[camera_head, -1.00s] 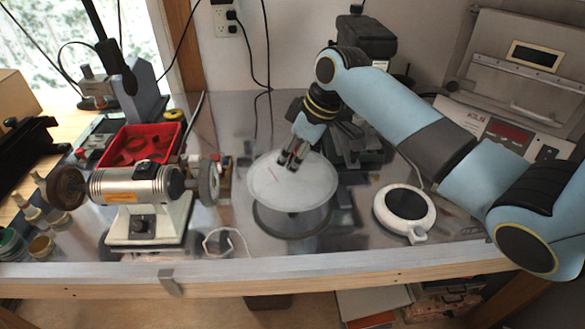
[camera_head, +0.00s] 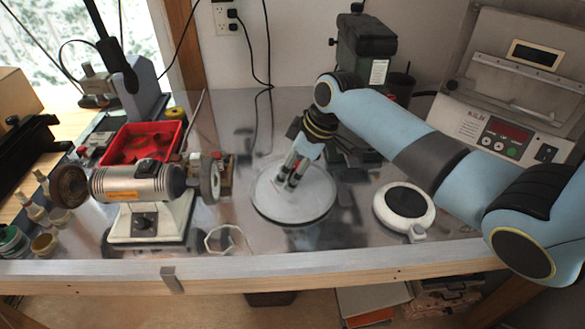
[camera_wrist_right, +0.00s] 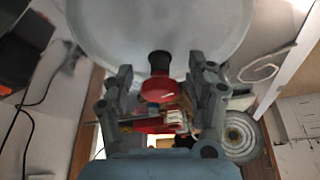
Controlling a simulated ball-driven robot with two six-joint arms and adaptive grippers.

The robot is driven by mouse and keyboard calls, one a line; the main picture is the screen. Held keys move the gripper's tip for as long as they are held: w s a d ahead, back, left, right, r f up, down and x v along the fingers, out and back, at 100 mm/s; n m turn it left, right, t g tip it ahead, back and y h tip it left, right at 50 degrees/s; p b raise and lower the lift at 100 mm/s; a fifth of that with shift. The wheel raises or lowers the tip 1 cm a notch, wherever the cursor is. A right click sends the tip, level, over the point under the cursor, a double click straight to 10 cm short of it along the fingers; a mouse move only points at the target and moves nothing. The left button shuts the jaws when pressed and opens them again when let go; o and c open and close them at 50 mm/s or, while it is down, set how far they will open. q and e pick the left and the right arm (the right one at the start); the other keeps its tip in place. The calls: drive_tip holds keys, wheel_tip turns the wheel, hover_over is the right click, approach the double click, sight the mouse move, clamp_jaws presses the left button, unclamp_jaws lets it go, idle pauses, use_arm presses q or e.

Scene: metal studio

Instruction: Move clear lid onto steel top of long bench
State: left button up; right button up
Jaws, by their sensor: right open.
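The clear lid (camera_head: 315,200) is a round, pale see-through disc. It lies flat on the steel top (camera_head: 255,110) of the long bench, near its middle, and appears to rest on it. My right gripper (camera_head: 287,180) points down at the lid's centre with its fingers apart. In the right wrist view the lid (camera_wrist_right: 215,30) fills the top. Its red knob (camera_wrist_right: 160,90) on a dark stem sits between the open fingers of the right gripper (camera_wrist_right: 160,75); I cannot tell whether they touch it. My left gripper is not in view.
A bench grinder (camera_head: 140,188) stands left of the lid, with a red tray (camera_head: 165,150) behind it. A round white device with a dark top (camera_head: 407,205) is close on the right. A kiln (camera_head: 515,115) stands at the back right.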

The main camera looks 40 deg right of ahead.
drive_tip(key=shift+d+r, duration=0.1)
drive_tip(key=shift+r, duration=0.2)
drive_tip(key=v, duration=1.1)
drive_tip(key=shift+r, duration=0.35)
drive_tip(key=shift+s, duration=0.1)
